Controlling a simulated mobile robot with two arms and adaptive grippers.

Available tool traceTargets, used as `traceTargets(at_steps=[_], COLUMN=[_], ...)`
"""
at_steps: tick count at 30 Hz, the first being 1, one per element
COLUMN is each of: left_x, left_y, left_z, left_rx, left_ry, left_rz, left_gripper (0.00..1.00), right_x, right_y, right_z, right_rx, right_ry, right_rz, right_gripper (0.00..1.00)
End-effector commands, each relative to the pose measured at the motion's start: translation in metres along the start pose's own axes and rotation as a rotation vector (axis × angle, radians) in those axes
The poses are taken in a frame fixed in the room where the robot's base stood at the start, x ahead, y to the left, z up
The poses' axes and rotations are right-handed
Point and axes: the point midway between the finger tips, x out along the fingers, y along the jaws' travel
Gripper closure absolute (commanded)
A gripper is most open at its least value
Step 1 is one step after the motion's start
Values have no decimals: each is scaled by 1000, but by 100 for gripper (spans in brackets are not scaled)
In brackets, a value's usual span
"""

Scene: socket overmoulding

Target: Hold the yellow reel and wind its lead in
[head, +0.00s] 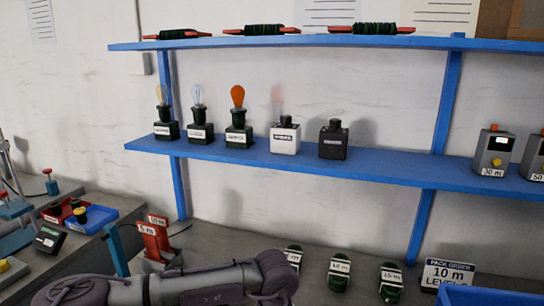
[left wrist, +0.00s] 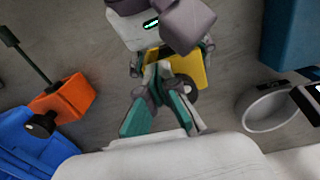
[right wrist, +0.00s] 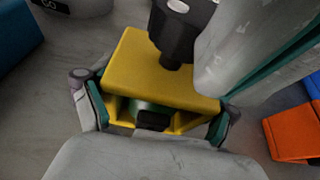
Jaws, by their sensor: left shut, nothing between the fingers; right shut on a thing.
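The yellow reel (right wrist: 150,68) sits between the fingers of my right gripper (right wrist: 155,105), which is shut on its two sides. A green wound part and a black piece show in the reel's open side. A dark knob-like part (right wrist: 177,35) stands over the reel's top. The reel also shows in the left wrist view (left wrist: 190,66), partly covered by grippers. My left gripper (left wrist: 163,74) is shut and empty, its tips close to the reel; I cannot tell whether they touch it. The lead cannot be made out. Neither gripper's fingers nor the reel show in the head view.
An orange block (left wrist: 65,98) and a blue tray (left wrist: 35,145) lie beside my left gripper. Several green labelled coils (head: 340,270) and a blue bin (head: 490,296) stand on the bench. Blue shelves (head: 380,165) with lamps run along the wall behind.

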Motion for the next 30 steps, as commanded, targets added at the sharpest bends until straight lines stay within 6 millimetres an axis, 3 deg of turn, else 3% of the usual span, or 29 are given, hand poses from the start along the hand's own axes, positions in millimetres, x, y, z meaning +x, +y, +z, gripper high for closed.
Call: traceTargets(at_steps=[30], left_x=[0], left_y=[-26], left_z=[0], left_rx=[-3], left_ry=[4], left_rz=[-1], left_gripper=[100], right_x=[-1], right_y=[0], right_z=[-2], right_rx=[-2], right_ry=[3], right_rz=[1], right_gripper=[59])
